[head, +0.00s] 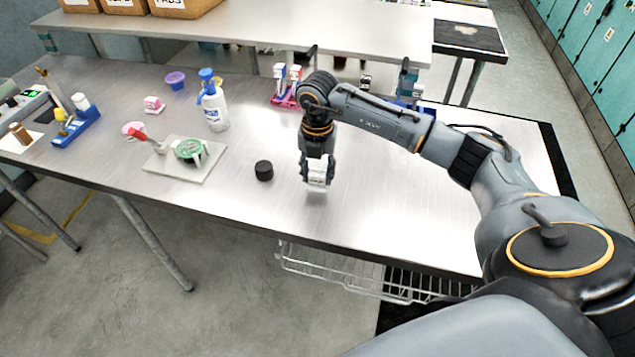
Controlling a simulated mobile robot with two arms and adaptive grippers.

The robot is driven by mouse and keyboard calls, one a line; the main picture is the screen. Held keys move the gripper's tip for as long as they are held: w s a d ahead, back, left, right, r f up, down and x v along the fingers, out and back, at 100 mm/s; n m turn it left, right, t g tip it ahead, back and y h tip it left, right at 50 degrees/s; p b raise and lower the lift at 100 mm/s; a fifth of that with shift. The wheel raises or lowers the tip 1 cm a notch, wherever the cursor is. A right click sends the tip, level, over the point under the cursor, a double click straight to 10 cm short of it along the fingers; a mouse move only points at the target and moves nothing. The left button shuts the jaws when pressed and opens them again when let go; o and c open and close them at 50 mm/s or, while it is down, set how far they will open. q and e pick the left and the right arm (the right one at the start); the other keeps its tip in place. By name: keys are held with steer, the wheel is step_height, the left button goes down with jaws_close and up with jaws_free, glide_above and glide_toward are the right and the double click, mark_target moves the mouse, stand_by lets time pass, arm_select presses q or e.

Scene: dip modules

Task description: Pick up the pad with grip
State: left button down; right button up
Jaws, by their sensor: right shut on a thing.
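My right gripper (317,182) points down over the front middle of the steel table, just above its surface. It is shut on a small pale thing between its fingers, which I take to be the pad with grip. The fingers hide most of it, so its shape is hard to make out. My left gripper is not in view.
A black round piece (264,170) stands just left of my right gripper. A pale board (180,175) with a green round item (188,150), a white-and-blue bottle (214,108), a purple cup (175,80) and a blue rack (78,128) stand further left.

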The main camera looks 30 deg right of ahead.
steer(key=s+a+r+b, duration=0.3)
steer(key=s+a+r, duration=0.6)
steer(key=a+r, duration=0.1)
steer(key=shift+s+a+r, duration=0.15)
steer(key=shift+s+a, duration=0.05)
steer(key=shift+a, duration=0.05)
